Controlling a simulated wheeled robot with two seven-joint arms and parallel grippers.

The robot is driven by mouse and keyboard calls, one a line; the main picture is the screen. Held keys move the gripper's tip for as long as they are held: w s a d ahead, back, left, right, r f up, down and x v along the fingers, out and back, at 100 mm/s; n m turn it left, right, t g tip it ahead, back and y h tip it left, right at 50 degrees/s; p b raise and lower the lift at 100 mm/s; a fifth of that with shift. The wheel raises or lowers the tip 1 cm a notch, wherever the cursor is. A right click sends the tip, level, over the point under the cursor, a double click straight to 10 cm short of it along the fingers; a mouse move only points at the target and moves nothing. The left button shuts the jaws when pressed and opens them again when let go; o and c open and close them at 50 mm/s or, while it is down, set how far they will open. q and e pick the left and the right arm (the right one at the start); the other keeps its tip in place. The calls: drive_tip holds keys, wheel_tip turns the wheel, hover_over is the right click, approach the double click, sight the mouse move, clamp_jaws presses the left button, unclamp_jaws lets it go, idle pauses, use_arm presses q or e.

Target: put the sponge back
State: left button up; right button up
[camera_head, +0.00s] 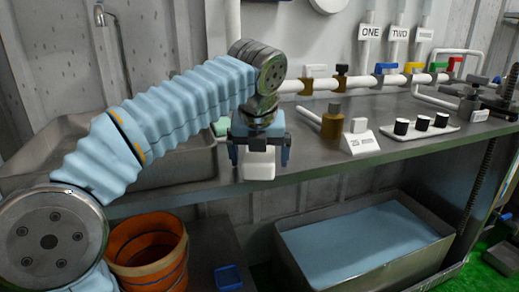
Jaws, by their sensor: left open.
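My left gripper (259,154) points down over the front edge of the metal counter, its fingers apart. A white block (259,167) shows between and below the fingers. I cannot tell whether they touch it. A pale green block (221,126), which may be the sponge, is by the right end of the metal sink (178,168), partly hidden behind my left gripper. I cannot tell for sure which of these is the sponge. My left arm hides much of the sink. My right gripper is out of view.
Pipes with coloured valves run behind. Below are an orange bucket (150,265), a small blue tray (228,277) and a metal bin with a blue surface (365,240).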

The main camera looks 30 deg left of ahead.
use_arm(q)
drive_tip(key=p+v, duration=0.1)
drive_tip(key=v, duration=1)
drive_tip(key=shift+w, duration=0.1)
drive_tip(key=shift+s+d+r, duration=0.1)
drive_tip(key=shift+s+r, duration=0.2)
drive_tip(key=shift+r, duration=0.2)
